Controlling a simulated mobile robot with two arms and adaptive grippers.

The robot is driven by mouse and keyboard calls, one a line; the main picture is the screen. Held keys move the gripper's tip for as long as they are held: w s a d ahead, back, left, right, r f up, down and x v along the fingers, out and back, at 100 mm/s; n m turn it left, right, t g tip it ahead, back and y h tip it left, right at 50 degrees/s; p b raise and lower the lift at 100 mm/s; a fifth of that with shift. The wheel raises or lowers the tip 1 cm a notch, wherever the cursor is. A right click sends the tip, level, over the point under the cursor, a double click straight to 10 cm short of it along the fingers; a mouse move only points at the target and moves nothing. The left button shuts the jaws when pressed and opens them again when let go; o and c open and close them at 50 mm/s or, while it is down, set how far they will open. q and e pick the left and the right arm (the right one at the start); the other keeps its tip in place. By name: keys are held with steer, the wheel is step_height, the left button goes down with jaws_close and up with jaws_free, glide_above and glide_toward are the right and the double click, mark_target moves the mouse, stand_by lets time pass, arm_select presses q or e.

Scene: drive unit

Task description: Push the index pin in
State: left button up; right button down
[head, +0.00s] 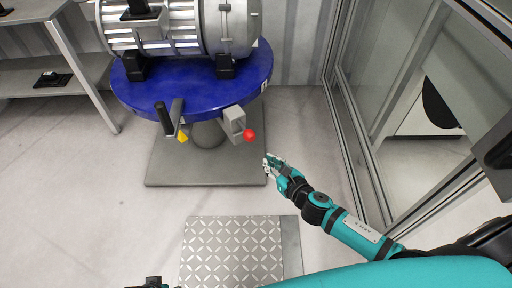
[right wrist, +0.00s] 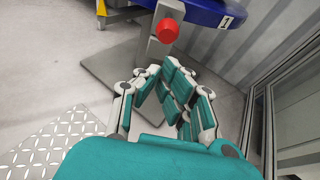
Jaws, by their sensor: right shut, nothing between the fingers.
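The index pin shows as a red ball knob (head: 249,135) on a grey bracket (head: 234,123) at the front edge of the round blue table (head: 200,106). In the right wrist view the red knob (right wrist: 167,31) is ahead of the fingers, near the top. My right gripper (head: 267,163) is shut and empty, below and a little right of the knob, apart from it. Its fingers (right wrist: 172,78) also show in the right wrist view. A small dark and teal part, perhaps of my left gripper (head: 150,283), shows at the bottom edge; its fingers are hidden.
A large grey motor (head: 180,28) stands on the blue table. A glass partition (head: 385,80) stands on the right, a shelf (head: 50,72) on the left. A tread plate (head: 232,250) lies in front.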

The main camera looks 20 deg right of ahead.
mark_target(251, 140)
arm_select(q)
steer(key=r, duration=0.2)
steer(key=r+b, duration=0.1)
steer(key=r, duration=0.1)
steer(key=shift+w, duration=0.3)
arm_select(e)
steer(key=r+x, duration=0.1)
steer(key=x, duration=0.7)
steer(key=shift+w+a, duration=0.15)
steer(key=shift+w, duration=0.3)
steer(key=w, duration=0.3)
steer(key=shift+a, duration=0.35)
steer(key=shift+w, duration=0.2)
arm_select(q)
steer(key=shift+d+r, duration=0.1)
steer(key=shift+r, duration=0.15)
arm_select(e)
steer(key=shift+a+r, duration=0.1)
